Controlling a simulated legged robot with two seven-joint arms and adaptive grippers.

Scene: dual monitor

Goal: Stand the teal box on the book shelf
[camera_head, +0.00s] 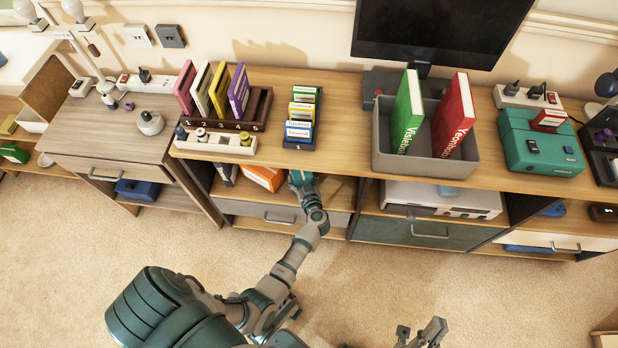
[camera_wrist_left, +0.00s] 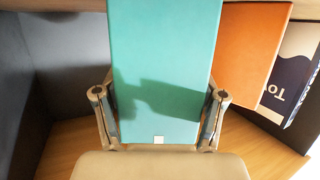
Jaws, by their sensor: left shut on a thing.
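My left gripper (camera_head: 306,190) reaches into the shelf opening under the tabletop. In the left wrist view my left gripper (camera_wrist_left: 159,100) is shut on the teal box (camera_wrist_left: 165,60), with one finger on each side of it. The box looks upright inside the compartment of the book shelf (camera_wrist_left: 70,140). I cannot tell whether its bottom touches the shelf board. An orange book (camera_wrist_left: 248,55) leans just right of it; this book (camera_head: 262,178) also shows in the head view. My right gripper (camera_head: 420,333) is low in the head view, empty, its fingers apart.
A blue and white book (camera_wrist_left: 295,75) leans beyond the orange one. The dark compartment wall (camera_wrist_left: 50,70) stands left with free room beside the box. The tabletop edge (camera_head: 340,172) overhangs the opening. A grey bin (camera_head: 440,165) and book racks stand on top.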

